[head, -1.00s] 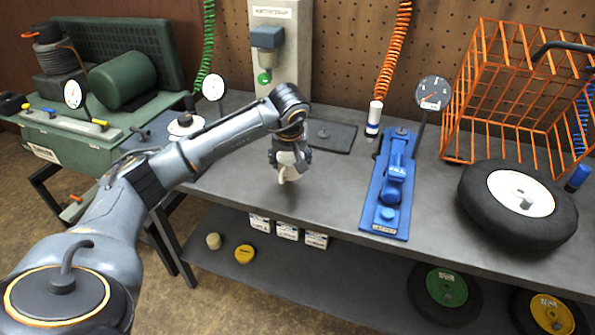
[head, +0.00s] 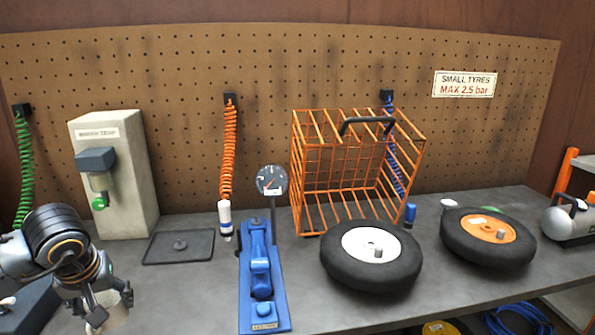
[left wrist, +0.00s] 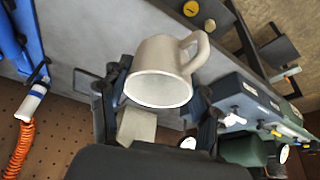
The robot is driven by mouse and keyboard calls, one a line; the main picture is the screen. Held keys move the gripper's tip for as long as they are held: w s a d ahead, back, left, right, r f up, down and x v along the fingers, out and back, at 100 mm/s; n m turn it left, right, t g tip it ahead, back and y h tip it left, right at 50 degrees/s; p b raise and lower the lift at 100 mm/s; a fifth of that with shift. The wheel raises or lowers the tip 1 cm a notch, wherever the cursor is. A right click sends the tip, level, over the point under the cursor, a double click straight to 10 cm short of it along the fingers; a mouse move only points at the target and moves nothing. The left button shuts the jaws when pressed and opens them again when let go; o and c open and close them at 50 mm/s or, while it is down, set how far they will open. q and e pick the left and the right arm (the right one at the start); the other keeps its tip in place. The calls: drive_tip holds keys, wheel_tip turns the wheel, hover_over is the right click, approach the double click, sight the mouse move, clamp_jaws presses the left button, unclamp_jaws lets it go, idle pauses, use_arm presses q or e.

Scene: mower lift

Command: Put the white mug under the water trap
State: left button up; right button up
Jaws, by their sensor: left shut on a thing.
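The white mug (head: 116,312) is in my left gripper (head: 98,306) at the lower left of the head view, in front of the water trap's post. Part of the mug is hidden by the gripper. In the left wrist view the mug (left wrist: 160,75) is between the fingers, its open rim toward the camera and its handle to the upper right. The water trap (head: 97,165) is a blue-grey head with a clear bowl and a green knob below, on a pale block. The mug is apart from it, nearer the bench front. My right gripper is not in view.
Farther right are a blue gauge stand (head: 262,285), an orange wire basket (head: 345,170) and a wheel with a white hub (head: 371,258). The bench strip below the trap looks partly hidden.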

use_arm(q)
drive_tip(key=s+d+f+m+h+p, duration=0.1)
drive_tip(key=d+m, duration=0.2)
drive_tip(key=d, duration=0.7)
drive_tip(key=s+d+f+m+h+p, duration=0.1)
drive_tip(key=d+m, duration=0.1)
drive_tip(key=d, duration=0.7)
drive_tip(key=shift+s+d+f+m+t, duration=0.3)
drive_tip(key=shift+d+f+m+t, duration=0.05)
drive_tip(key=shift+d+m+t, duration=0.05)
